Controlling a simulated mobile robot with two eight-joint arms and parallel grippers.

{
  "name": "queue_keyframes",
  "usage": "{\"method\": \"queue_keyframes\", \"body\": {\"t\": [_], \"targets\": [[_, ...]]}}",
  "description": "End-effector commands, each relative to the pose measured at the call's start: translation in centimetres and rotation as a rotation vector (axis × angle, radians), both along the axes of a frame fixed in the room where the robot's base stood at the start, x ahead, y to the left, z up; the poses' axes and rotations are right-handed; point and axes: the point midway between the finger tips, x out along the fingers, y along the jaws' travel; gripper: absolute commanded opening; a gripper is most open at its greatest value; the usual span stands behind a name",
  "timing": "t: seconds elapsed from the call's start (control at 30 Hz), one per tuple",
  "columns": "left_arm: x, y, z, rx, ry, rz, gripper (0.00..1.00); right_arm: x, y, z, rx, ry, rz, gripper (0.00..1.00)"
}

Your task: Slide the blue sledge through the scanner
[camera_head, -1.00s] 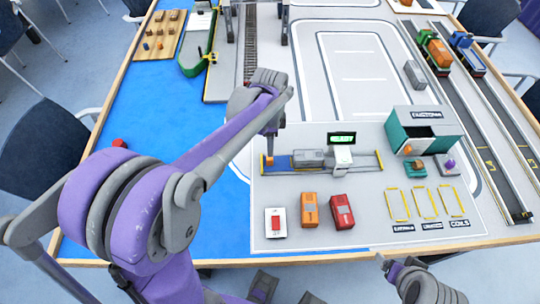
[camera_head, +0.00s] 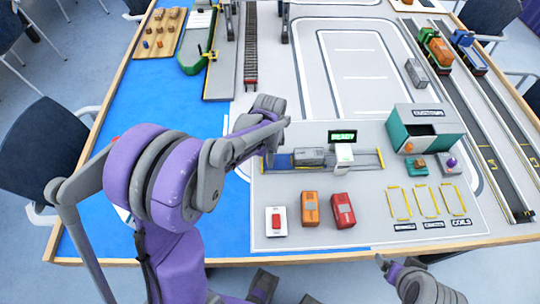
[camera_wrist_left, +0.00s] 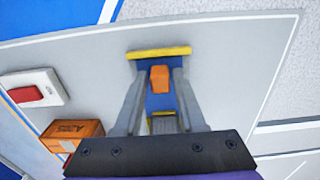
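The scanner's display (camera_head: 342,136) reads READY. My left gripper (camera_head: 269,158) is low at the sledge's left end; in the head view my arm hides most of it. In the left wrist view the open fingers (camera_wrist_left: 160,72) stand either side of the sledge's orange handle (camera_wrist_left: 159,79), with narrow gaps. The sledge's blue deck (camera_wrist_left: 160,102) shows between them. My right gripper (camera_head: 383,262) is at the bottom right, empty, its fingers unclear.
A red switch (camera_head: 276,221), an orange container (camera_head: 310,209) and a red container (camera_head: 343,211) stand in front of the rail. A teal open shed (camera_head: 425,131) is right of the scanner. Yellow marked bays (camera_head: 426,203) are empty.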

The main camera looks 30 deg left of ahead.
Motion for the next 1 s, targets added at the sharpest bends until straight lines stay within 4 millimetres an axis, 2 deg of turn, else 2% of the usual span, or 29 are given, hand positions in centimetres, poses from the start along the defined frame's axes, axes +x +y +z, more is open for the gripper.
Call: {"method": "queue_keyframes", "body": {"t": [0.03,0.2,1.0], "targets": [[0.00,0.00,0.01,0.000,0.000,0.000,0.29,0.00,0.00,0.00,0.000,0.000,0.000,0.86],[-0.01,0.01,0.02,0.000,0.000,0.000,0.00,0.00,0.00,0.00,0.000,0.000,0.000,0.86],[0.01,0.02,0.04,0.000,0.000,0.000,0.00,0.00,0.00,0.00,0.000,0.000,0.000,0.86]]}}
